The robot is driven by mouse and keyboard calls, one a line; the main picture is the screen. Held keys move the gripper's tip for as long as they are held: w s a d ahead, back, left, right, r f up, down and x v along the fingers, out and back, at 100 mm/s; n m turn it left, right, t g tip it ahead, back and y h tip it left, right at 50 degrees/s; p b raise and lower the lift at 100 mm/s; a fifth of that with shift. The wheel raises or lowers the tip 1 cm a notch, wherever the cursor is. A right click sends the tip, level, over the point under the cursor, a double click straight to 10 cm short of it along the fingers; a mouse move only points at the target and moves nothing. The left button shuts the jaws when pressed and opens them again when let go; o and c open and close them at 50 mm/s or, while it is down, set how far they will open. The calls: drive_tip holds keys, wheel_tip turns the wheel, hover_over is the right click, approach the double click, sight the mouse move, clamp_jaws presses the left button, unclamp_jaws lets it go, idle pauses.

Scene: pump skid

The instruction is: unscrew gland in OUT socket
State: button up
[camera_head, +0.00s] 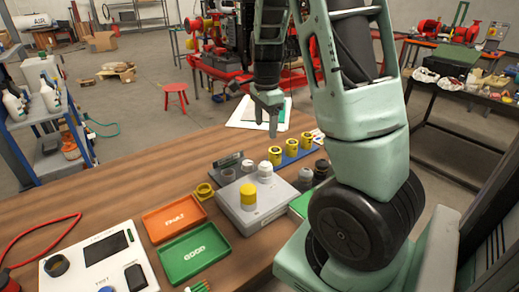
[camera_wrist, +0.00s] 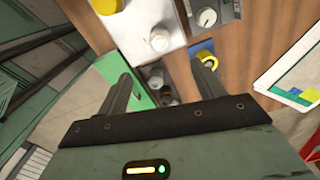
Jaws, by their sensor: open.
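A light grey box (camera_head: 240,215) stands on the wooden bench; it also shows in the wrist view (camera_wrist: 140,45). A yellow round piece (camera_head: 248,196) and a white knob-like piece (camera_head: 265,170) stand upright on its top; the white one also shows in the wrist view (camera_wrist: 160,38). No OUT label is readable, and I cannot tell which piece is the gland. My gripper (camera_head: 266,122) hangs above the far side of the bench, beyond the box, fingers apart. In the wrist view its fingers (camera_wrist: 165,75) are spread with nothing held between them.
Several yellow cylinders stand on a blue rack (camera_head: 290,158). Grey and dark round parts (camera_head: 305,178) stand right of the box. Orange (camera_head: 174,218) and green (camera_head: 193,253) trays and a white tester (camera_head: 98,262) lie left. White sheets (camera_head: 245,112) lie behind.

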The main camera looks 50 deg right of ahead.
sight(265, 162)
wheel_tip(265, 162, down, 15)
drive_tip(key=shift+f, duration=0.2)
idle(0.3)
drive_tip(key=c, duration=1)
